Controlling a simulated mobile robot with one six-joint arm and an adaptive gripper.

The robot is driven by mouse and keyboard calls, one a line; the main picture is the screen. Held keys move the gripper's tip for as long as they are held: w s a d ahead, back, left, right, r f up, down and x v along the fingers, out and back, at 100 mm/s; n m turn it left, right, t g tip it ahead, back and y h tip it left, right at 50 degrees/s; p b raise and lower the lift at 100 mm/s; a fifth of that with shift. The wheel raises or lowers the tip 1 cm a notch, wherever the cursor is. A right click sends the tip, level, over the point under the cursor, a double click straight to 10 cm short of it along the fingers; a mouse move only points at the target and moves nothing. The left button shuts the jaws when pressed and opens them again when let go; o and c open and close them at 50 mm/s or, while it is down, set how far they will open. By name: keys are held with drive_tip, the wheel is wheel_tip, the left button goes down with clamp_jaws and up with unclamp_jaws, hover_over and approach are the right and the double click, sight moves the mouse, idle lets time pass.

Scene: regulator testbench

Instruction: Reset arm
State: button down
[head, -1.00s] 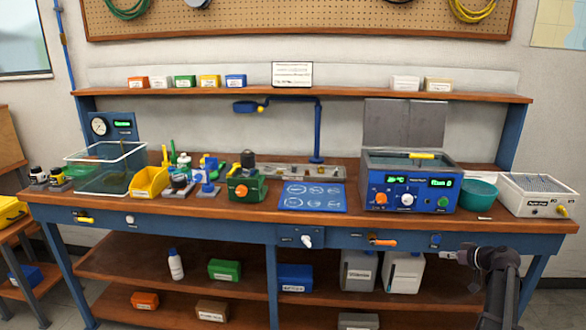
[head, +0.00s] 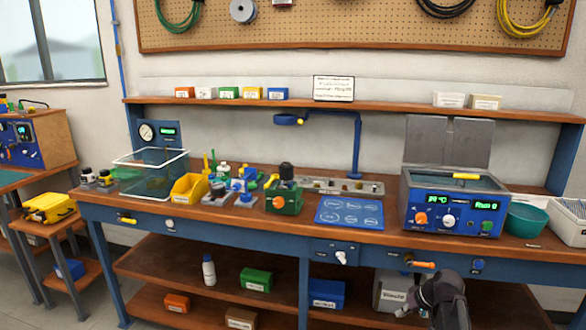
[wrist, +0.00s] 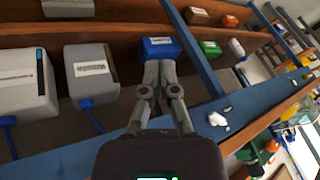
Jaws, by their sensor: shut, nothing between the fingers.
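My gripper (wrist: 161,66) shows in the wrist view with its two grey fingers together and nothing between them. It points toward the lower shelf, with a blue box (wrist: 160,47) beyond the fingertips and apart from them as far as I can tell. In the head view my arm is at the lower right, in front of the bench's front edge, with its end (head: 408,311) pointing left. The workbench (head: 140,205) stands in front of me.
The blue bath unit (head: 450,215) and teal bowl (head: 526,218) stand at the bench's right. A green regulator block (head: 284,200), blue mat (head: 349,213) and yellow bin (head: 189,188) are further left. An orange handle (head: 420,264) sticks out of the bench front near my arm.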

drive_tip(key=s+a+f+m+g+h, duration=0.25)
drive_tip(key=s+a+g+h, duration=0.2)
drive_tip(key=s+a, duration=0.9)
wheel_tip(320, 180, up, 20)
drive_tip(key=w+a+p, duration=0.1)
drive_tip(key=p, duration=1.9)
drive_tip(key=shift+w+a+r+n+p, duration=0.25)
drive_tip(key=shift+w+a+n+p, duration=0.1)
drive_tip(key=shift+n, duration=0.1)
drive_tip(key=shift+f+t, duration=0.1)
drive_tip(key=shift+t, duration=0.15)
